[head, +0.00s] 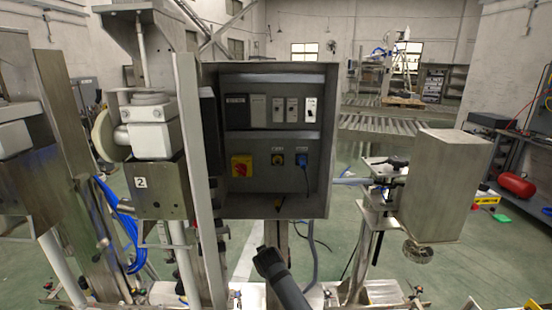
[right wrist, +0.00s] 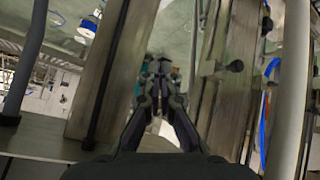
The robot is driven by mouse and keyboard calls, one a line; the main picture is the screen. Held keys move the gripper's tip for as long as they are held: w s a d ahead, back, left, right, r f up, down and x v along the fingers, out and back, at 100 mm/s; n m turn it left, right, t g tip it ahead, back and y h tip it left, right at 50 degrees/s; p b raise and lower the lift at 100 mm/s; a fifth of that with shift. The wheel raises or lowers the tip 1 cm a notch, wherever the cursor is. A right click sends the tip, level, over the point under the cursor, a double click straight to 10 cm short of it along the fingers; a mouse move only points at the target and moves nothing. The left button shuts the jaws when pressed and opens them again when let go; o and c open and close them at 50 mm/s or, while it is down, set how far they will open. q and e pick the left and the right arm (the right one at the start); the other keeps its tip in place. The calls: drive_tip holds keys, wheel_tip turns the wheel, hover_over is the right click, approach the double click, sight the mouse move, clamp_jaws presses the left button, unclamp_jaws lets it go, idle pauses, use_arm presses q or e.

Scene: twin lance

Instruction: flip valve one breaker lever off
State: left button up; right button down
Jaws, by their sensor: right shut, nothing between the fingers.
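The open grey control box (head: 325,140) stands in the middle of the head view. A row of breakers runs along its upper part: a black block (head: 237,112), a grey block (head: 258,111), two narrow light modules (head: 284,110) and a white breaker (head: 310,109) at the right end. The labels are too small to read, so I cannot tell which is valve one or its lever position. My right gripper (right wrist: 157,70) is shut and empty in the right wrist view, in front of metal posts. No breaker shows in that view. My left gripper is not in view.
Below the breakers are a red-yellow rotary switch (head: 241,166), a small dark knob (head: 277,160) and a blue plug (head: 302,157) with a cable. A tall metal post (head: 190,170) stands close left of the box. A metal housing (head: 440,185) stands to its right.

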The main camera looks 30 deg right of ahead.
drive_tip(key=w+d+r+m+t+h+p, duration=0.1)
drive_tip(key=w+d+r+t, duration=0.1)
drive_tip(key=r, duration=1.6)
drive_tip(key=w+d+r+m+t+h+p, duration=0.1)
drive_tip(key=w+r+m+t+h, duration=0.1)
drive_tip(key=r, duration=1.6)
drive_tip(key=m+t+h, duration=0.1)
drive_tip(key=m+h, duration=0.1)
drive_tip(key=m, duration=0.1)
approach(276, 103)
wheel_tip(276, 103, up, 4)
drive_tip(key=s, duration=0.2)
drive_tip(key=shift+w+a+f+t, duration=0.15)
drive_tip(key=shift+a+t, duration=0.15)
drive_tip(key=shift+a, duration=0.15)
drive_tip(key=shift+n, duration=0.3)
